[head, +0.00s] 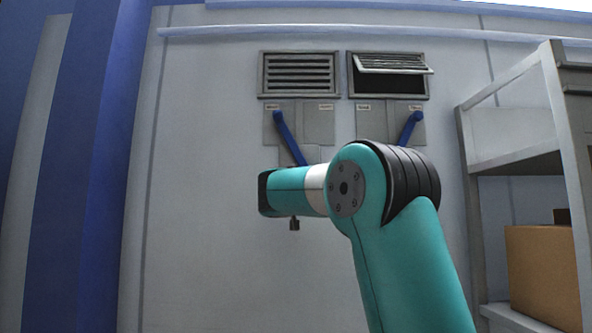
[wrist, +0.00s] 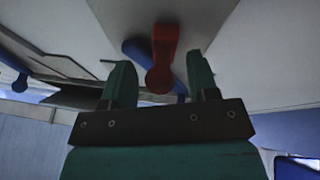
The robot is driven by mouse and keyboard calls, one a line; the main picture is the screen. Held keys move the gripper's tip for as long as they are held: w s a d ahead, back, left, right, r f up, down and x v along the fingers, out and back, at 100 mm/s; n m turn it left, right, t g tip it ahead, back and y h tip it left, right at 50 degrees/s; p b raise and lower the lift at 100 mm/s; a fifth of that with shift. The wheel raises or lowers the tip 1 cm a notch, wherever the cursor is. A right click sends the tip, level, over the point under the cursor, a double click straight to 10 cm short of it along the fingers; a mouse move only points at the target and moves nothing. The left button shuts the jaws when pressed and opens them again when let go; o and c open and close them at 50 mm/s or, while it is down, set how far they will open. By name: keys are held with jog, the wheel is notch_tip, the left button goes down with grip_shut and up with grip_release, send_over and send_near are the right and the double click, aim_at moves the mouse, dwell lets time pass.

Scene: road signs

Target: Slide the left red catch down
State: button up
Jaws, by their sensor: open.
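In the wrist view, a red catch (wrist: 163,45) with a rounded end stands out from a grey plate (wrist: 125,15). My gripper (wrist: 160,65) is open, with one teal finger on each side of the catch's rounded end. Gaps show between fingers and catch, and I cannot tell whether anything touches. A blue lever (wrist: 138,50) lies partly behind the catch. In the head view, my arm hides the catch and my fingers; my wrist is just below the left blue lever (head: 289,138).
The left vent (head: 299,73) has closed slats; the right vent (head: 389,75) has its flap tilted out. A right blue lever (head: 411,127) sits under it. A shelf rack (head: 555,140) with a cardboard box (head: 540,265) stands at right. The wall left of my arm is clear.

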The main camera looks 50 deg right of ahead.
jog(key=shift+w+d, duration=0.1)
jog(key=shift+d, duration=0.05)
jog(key=shift+c, duration=0.4)
grip_shut()
notch_tip(320, 180, down, 5)
jog(key=b, duration=0.5)
jog(key=shift+d, duration=0.1)
jog(key=shift+c, duration=0.4)
grip_release()
jog(key=shift+o, duration=0.8)
jog(key=shift+b, duration=0.3)
